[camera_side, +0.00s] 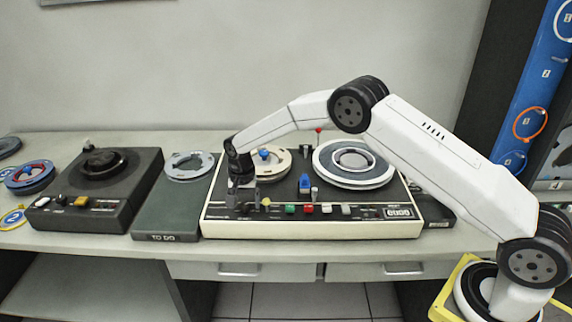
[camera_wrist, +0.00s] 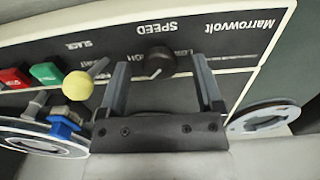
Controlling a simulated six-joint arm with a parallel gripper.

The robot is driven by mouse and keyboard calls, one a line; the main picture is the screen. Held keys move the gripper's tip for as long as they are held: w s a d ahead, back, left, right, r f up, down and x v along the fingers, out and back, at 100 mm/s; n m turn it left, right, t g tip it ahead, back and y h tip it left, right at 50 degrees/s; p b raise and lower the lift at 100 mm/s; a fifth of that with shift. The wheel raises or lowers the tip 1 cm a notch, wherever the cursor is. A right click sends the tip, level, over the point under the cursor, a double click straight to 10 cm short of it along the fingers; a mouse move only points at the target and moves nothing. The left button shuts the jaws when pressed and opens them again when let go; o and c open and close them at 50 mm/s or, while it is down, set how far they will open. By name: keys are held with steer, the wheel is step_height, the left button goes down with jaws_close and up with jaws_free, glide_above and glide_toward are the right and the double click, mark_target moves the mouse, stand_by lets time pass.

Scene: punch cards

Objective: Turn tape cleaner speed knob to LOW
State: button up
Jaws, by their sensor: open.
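The tape cleaner (camera_side: 330,231) is a cream-edged machine with a dark top. Its black speed knob (camera_wrist: 157,62) shows upside down in the wrist view, under the printed word SPEED, with lettering on both sides that I read only in part. A pale pointer line on the knob is visible, but its exact setting is hard to tell. My gripper (camera_wrist: 160,68) is open, with one finger on each side of the knob and gaps between. In the side view my gripper (camera_side: 243,197) is low over the panel's left front, and the knob cannot be made out there.
A yellow-tipped lever (camera_wrist: 78,86) stands close beside one finger. Green (camera_wrist: 47,72) and red (camera_wrist: 14,77) buttons and a blue switch (camera_side: 305,183) lie further along. A TO DO tray (camera_side: 165,225) with a reel (camera_side: 190,165) and a dark machine (camera_side: 95,190) stand left.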

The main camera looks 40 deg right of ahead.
steer(key=shift+f, duration=0.2)
jaws_close()
